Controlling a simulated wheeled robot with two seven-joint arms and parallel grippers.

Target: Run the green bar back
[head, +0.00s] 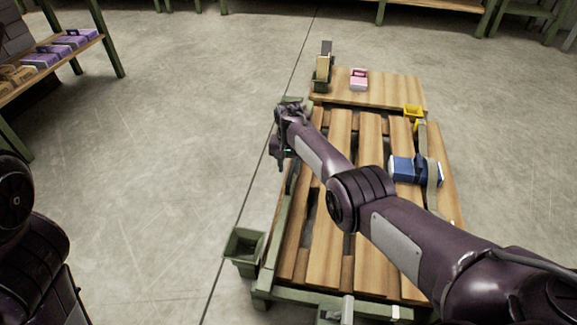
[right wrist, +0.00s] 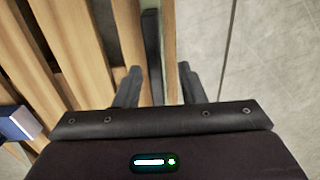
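A slatted wooden pallet table (head: 325,240) on a green frame stands in front of me. My right arm reaches across it, and my right gripper (head: 281,148) is at its left edge. In the right wrist view the right gripper (right wrist: 160,88) has its two fingers apart. In the head view the bar is mostly hidden by my arm. My left gripper is out of view; only part of my left arm shows.
A blue box (head: 402,168) lies on the pallet's right side, a yellow piece (head: 412,112) beyond it. A green bin (head: 243,248) hangs front left.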

